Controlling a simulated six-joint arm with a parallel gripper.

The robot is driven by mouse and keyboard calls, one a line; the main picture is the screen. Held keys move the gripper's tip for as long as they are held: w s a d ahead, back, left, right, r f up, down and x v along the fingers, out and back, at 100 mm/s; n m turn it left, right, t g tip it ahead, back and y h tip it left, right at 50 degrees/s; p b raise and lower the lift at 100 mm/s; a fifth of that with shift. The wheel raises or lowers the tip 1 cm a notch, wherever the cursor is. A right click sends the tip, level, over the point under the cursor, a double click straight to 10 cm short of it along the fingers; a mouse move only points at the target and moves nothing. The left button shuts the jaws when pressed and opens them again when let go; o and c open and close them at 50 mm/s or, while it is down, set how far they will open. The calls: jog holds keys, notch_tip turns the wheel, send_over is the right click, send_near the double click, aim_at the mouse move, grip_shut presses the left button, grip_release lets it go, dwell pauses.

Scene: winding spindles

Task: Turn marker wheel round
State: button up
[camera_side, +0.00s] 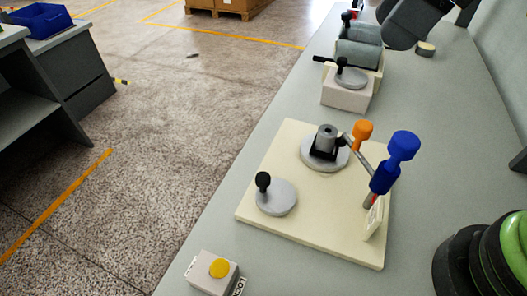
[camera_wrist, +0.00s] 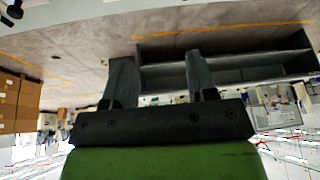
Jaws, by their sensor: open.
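A cream board (camera_side: 260,228) lies on the grey bench in the side view. On its near left part is a flat grey wheel (camera_side: 283,200) with an upright black knob (camera_side: 263,181) near its left edge. Behind it on the board is a second grey disc (camera_side: 310,156) carrying a grey cylinder in a black bracket. Which of these is the marker wheel I cannot tell for sure. My gripper (camera_wrist: 158,80) shows in the wrist view with its two dark fingers apart and nothing between them. The wrist view shows no wheel.
An orange knob (camera_side: 362,131) and a blue handle (camera_side: 384,178) stand on the board's right side. A box with a yellow button (camera_side: 219,268) is in front. A cranked disc (camera_side: 350,79) on a pale block stands behind. Bare bench (camera_side: 432,130) lies to the right.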

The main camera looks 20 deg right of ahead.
jog(key=w+a+f+n+g, duration=0.3)
jog(key=w+a+f+n, duration=0.1)
jog(key=a+f+n, duration=0.35)
jog(key=n+g, duration=0.2)
jog(key=n, duration=0.4)
send_near(263, 176)
jog(key=x, duration=1)
jog(key=shift+f, duration=0.15)
jog(key=c, duration=0.9)
